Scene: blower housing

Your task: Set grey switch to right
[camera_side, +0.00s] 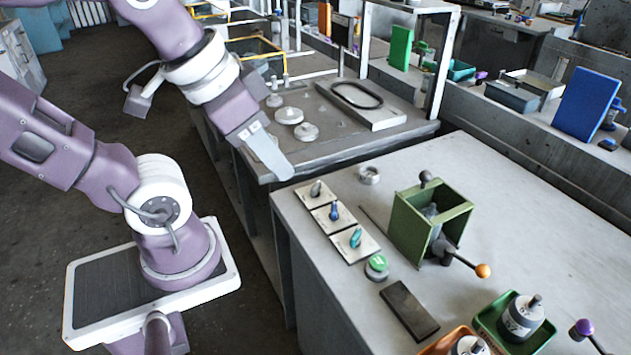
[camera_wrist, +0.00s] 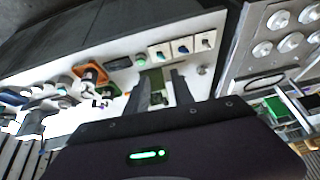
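The grey switch (camera_side: 316,189) sits on a white square plate at the far end of a row of three, at the near left edge of the light bench. It also shows at the right end of the row in the wrist view (camera_wrist: 206,43). Its lever is small, and I cannot tell which way it is set. My gripper (camera_side: 283,170) hangs above and to the left of the switch in the side view, apart from it. In the wrist view its two fingers (camera_wrist: 163,76) stand apart with nothing held between them.
The blue switch (camera_side: 334,212) and teal switch (camera_side: 356,238) adjoin the grey one. A green button (camera_side: 377,266), a metal ring (camera_side: 369,175) and a green box with an orange-knobbed lever (camera_side: 430,217) stand close by. A dark block (camera_side: 410,310) lies in front.

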